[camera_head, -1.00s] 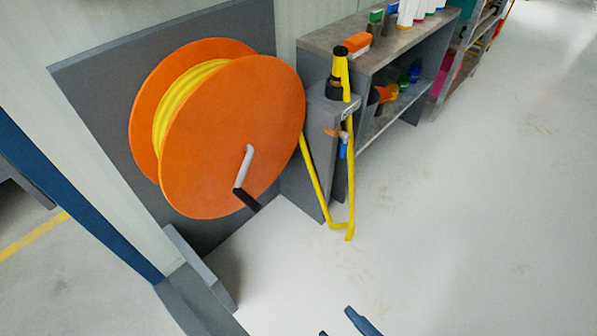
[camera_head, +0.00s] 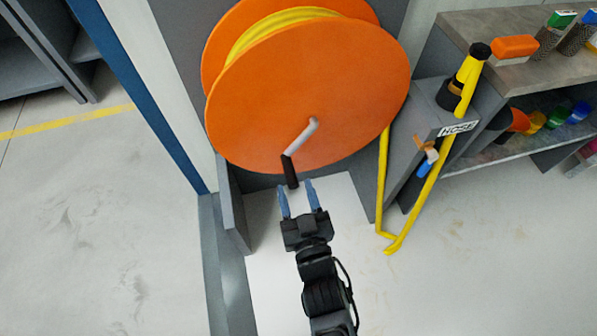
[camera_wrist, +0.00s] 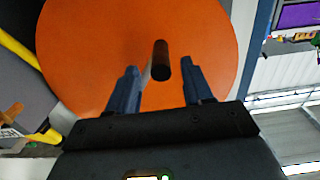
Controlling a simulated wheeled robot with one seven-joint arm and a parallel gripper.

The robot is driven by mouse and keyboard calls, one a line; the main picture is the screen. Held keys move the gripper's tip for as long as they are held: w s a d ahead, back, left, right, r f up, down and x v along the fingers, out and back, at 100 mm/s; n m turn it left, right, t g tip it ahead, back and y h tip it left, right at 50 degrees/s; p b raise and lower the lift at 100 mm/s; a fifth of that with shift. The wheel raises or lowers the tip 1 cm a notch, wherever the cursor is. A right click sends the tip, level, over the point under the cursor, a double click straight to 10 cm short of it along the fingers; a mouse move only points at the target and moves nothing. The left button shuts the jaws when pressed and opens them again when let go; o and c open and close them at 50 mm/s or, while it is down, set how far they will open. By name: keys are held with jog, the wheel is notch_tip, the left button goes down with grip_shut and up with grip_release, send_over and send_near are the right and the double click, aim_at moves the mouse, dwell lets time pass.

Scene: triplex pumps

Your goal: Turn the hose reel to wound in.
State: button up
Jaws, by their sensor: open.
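The hose reel (camera_head: 260,110) has two orange discs with yellow hose wound between them, on a grey panel. Its crank has a light grey arm (camera_head: 301,137) and a black handle (camera_head: 290,171) that points down toward the viewer. My gripper (camera_head: 298,190) is open just below the handle, with its blue fingers pointing at it. In the wrist view, the handle (camera_wrist: 161,60) stands between and just beyond the two fingertips (camera_wrist: 160,75), in front of the orange disc (camera_wrist: 100,40). The fingers do not visibly touch it.
A shelf (camera_head: 500,70) with bottles and tools stands at the right. The floor in front is clear.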

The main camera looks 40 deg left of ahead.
aim_at(290, 175)
jog(key=shift+b+x, duration=0.5)
jog(key=shift+x, duration=2)
grip_shut()
